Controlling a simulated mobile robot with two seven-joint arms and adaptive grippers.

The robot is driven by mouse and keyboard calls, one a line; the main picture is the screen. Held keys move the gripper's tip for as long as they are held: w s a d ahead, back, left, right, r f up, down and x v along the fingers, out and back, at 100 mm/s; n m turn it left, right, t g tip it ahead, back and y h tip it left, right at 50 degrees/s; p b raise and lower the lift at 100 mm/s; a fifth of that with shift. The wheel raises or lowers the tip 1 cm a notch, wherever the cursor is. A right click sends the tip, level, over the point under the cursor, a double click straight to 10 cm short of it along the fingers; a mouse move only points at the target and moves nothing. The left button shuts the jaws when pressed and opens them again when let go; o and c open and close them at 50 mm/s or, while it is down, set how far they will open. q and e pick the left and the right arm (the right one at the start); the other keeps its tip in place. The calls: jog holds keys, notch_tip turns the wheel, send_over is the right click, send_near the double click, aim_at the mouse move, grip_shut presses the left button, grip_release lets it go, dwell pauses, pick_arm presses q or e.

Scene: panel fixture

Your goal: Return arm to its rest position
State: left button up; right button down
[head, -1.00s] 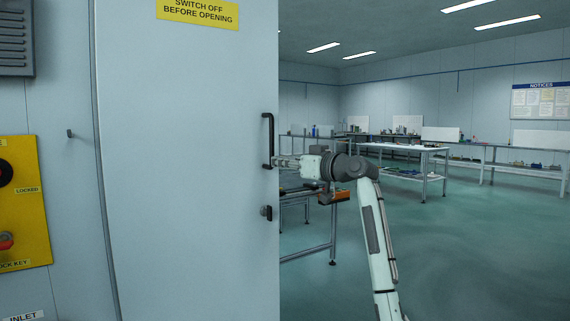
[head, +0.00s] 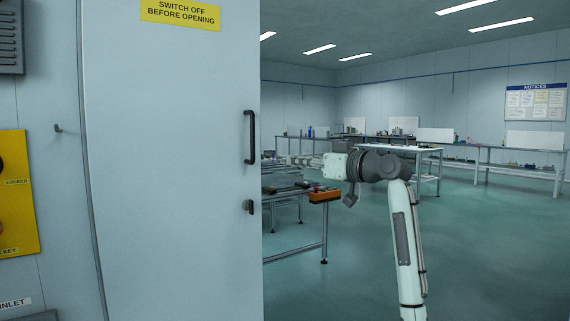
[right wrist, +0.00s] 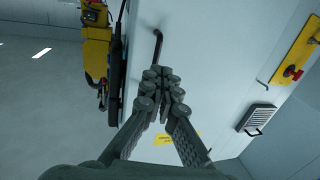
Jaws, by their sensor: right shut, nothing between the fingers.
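My right arm reaches across the head view from the lower right, its links pale green and dark grey. My right gripper (head: 287,160) is shut and empty. In the head view it lies just right of the door's edge, apart from the black door handle (head: 250,137). In the right wrist view the closed fingers (right wrist: 160,76) point toward the handle (right wrist: 157,46) on the pale door, with nothing between them. My left gripper is in neither view.
The large pale door (head: 170,170) fills the left, with a small latch (head: 249,207) below its handle. A yellow panel (head: 18,190) is at far left. A bench with an orange-sided box (head: 324,196) stands behind my arm. Open floor (head: 480,250) lies to the right.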

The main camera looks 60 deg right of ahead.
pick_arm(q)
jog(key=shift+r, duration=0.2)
pick_arm(e)
jog(key=shift+s, duration=0.4)
jog(key=shift+a, duration=0.1)
